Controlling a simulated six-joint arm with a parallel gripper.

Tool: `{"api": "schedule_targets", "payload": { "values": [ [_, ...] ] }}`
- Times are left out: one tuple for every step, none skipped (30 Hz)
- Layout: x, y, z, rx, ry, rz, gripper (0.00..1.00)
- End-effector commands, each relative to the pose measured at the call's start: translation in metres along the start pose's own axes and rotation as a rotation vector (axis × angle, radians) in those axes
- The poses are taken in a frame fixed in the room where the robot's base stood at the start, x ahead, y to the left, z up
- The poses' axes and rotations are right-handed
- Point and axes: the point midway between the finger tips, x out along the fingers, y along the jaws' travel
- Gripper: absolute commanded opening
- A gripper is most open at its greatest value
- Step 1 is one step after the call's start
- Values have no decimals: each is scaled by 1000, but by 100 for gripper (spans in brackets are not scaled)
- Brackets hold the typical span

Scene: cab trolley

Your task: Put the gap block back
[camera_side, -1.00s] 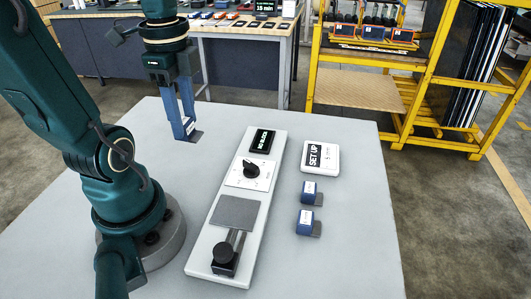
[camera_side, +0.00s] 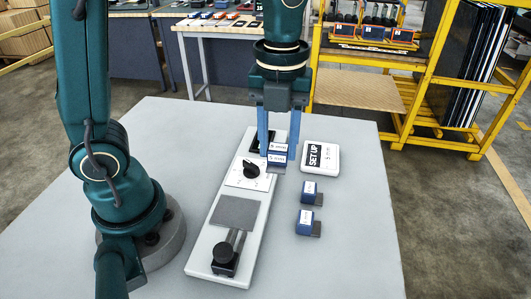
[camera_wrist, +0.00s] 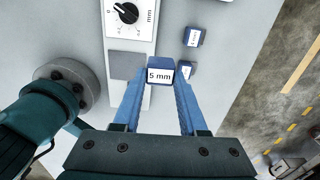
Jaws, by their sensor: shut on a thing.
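My gripper (camera_side: 276,150) is shut on a small blue gap block (camera_side: 277,158) with white labels. In the wrist view the held block (camera_wrist: 160,72) sits between the blue fingertips, and its label reads 5 mm. In the side view it is above the right edge of the long white board (camera_side: 207,245), left of the SET UP card; its exact height cannot be told. Two other blue blocks stand on the table to the right of the board, one farther back (camera_side: 308,192) and one nearer (camera_side: 304,222).
The table's front right (camera_side: 345,260) is clear.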

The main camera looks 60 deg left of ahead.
Motion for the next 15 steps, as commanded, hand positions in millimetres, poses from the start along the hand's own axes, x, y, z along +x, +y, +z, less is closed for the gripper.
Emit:
{"api": "schedule_targets", "payload": {
  "values": [
    [2, -2, -5, 20, 1, 1, 0],
    [3, -3, -7, 27, 1, 1, 0],
    [4, -5, -10, 35, 1, 1, 0],
    [6, -6, -13, 39, 1, 1, 0],
    [8, -8, -17, 43, 2, 2, 0],
    [11, -11, -22, 45, 2, 4, 0],
    [15, -14, -27, 48, 2, 3, 0],
    [18, -16, -32, 48, 3, 4, 0],
    [24, -21, -40, 48, 3, 5, 0],
    [28, -25, -46, 48, 3, 5, 0],
    [32, -28, -52, 48, 3, 6, 0],
    [37, -33, -59, 47, 2, 5, 0],
    [41, -36, -64, 47, 2, 6, 0],
    [45, -39, -70, 47, 2, 5, 0],
    [50, -44, -77, 46, 2, 5, 0]
  ]
}}
